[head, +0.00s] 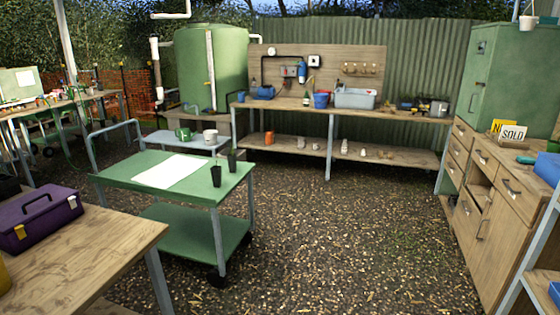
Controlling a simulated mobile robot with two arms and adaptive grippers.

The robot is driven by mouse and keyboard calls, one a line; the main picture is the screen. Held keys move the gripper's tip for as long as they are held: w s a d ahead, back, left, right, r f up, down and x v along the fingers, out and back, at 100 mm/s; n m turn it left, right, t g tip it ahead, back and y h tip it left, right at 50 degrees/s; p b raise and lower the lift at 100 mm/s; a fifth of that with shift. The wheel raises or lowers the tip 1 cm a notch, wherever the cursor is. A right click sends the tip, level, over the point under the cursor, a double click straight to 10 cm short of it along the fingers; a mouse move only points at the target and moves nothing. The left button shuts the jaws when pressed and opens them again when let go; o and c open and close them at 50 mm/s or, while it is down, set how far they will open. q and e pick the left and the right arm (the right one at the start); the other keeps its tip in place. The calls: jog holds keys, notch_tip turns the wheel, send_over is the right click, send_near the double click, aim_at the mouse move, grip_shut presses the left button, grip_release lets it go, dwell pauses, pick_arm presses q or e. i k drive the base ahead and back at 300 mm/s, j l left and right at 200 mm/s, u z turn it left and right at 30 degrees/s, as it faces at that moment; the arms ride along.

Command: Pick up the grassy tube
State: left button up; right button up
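Two small dark plant tubes stand upright on the right end of the green trolley top (124,184). The front tube (216,194) is near the trolley's front right corner and has a small green plant in it. The back tube (232,164) stands behind it, slightly to the right, and also has some green at its top. They are too small to tell which plant is grassy. A white sheet (170,171) lies on the trolley to their left. Neither of my grippers is in view.
A wooden table (85,260) with a purple toolbox (38,217) stands at front left. A bench (400,116) with a sink runs along the back. Drawers (510,190) and a blue-railed rack (538,245) stand right. The mulch floor right of the trolley is clear.

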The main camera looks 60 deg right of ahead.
aim_at(231, 156)
jog(key=z, duration=1.55)
jog(key=i+l+z, duration=0.35)
jog(key=i, duration=0.25)
jog(key=i+l+z, duration=0.3)
jog(key=i, duration=0.3)
jog(key=i+z, duration=0.35)
jog(key=i, duration=0.3)
jog(key=i+u, duration=0.15)
jog(key=i, duration=0.35)
jog(key=i+l+u, duration=0.15)
jog(key=i, duration=0.35)
jog(key=i+l+u, duration=0.1)
jog(key=i, duration=0.35)
jog(key=i+l+u, duration=0.15)
jog(key=i, duration=0.35)
jog(key=l, duration=0.1)
